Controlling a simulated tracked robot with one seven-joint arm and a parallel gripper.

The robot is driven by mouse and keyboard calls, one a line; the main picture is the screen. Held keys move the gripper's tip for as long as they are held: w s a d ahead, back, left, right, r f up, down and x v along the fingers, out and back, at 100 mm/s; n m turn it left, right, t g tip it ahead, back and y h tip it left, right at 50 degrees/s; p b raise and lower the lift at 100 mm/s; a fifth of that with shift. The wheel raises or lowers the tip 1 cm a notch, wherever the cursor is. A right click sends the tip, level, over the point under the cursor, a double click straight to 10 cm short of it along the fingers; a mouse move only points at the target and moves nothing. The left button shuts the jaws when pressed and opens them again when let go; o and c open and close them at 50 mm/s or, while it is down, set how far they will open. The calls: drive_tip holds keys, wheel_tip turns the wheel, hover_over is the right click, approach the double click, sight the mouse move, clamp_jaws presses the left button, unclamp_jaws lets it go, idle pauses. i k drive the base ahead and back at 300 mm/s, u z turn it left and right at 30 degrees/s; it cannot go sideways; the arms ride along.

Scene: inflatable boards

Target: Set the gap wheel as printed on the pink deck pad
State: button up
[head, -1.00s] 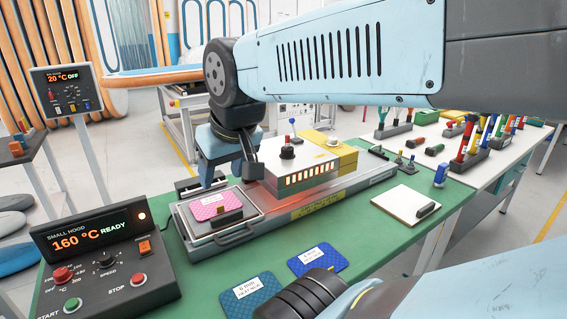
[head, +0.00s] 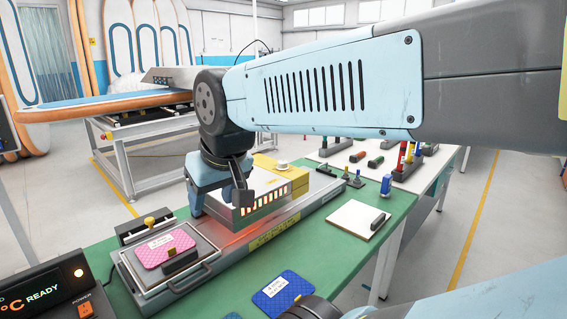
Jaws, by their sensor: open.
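The pink deck pad (head: 158,247) lies on the metal tray (head: 204,257) at the left end of the hood unit. It has a small white label whose print is too small to read. A dark block with a tan top stands on its front part. The white hood (head: 262,207) has glowing orange slots. My gripper (head: 222,203) is open, pointing down at the hood's left part, and hides much of its top. I cannot tell whether it touches anything. A yellow knob (head: 150,222) stands on a dark block behind the tray. I cannot tell for sure which part is the gap wheel.
A yellow box (head: 290,181) adjoins the hood. A blue pad (head: 283,293), a white board (head: 355,218) and a blue-handled item (head: 386,184) are on the green bench. The control box (head: 45,292) is at lower left. Green surface is free between tray and blue pad.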

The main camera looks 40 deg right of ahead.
sight(282, 165)
drive_tip(key=z, duration=1.15)
drive_tip(key=k, duration=1.25)
drive_tip(key=z, duration=0.25)
drive_tip(key=i, duration=0.4)
drive_tip(key=z, duration=0.45)
drive_tip(key=i, duration=1.45)
drive_tip(key=u, duration=0.95)
